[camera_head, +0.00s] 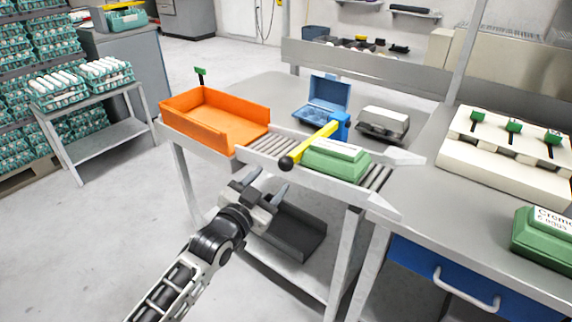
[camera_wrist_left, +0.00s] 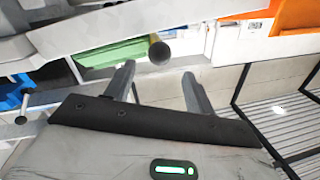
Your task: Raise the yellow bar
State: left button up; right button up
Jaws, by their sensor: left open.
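The yellow bar (camera_head: 314,142) lies low across the roller conveyor, just left of a green egg carton. Its near end carries a round black knob (camera_head: 286,162), and its far end meets a blue post (camera_head: 341,124). My left gripper (camera_head: 266,184) is open and empty, in front of the conveyor's near edge, below and to the left of the knob. In the left wrist view the dark round knob (camera_wrist_left: 159,53) shows just beyond and between the open fingers (camera_wrist_left: 156,84), apart from them. My right gripper is not in view.
The green carton (camera_head: 336,159) sits on the rollers to the right of the bar. An orange bin (camera_head: 213,118) stands at the conveyor's left end. An open blue carton (camera_head: 322,103) and a grey device (camera_head: 383,124) stand behind. A dark tray lies on the lower shelf.

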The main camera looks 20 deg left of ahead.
aim_at(282, 168)
pick_arm(q)
jog(key=w, duration=0.2)
jog(key=w+d, duration=0.1)
jog(key=w, duration=0.5)
jog(key=shift+w+d, duration=0.15)
jog(key=shift+d, duration=0.2)
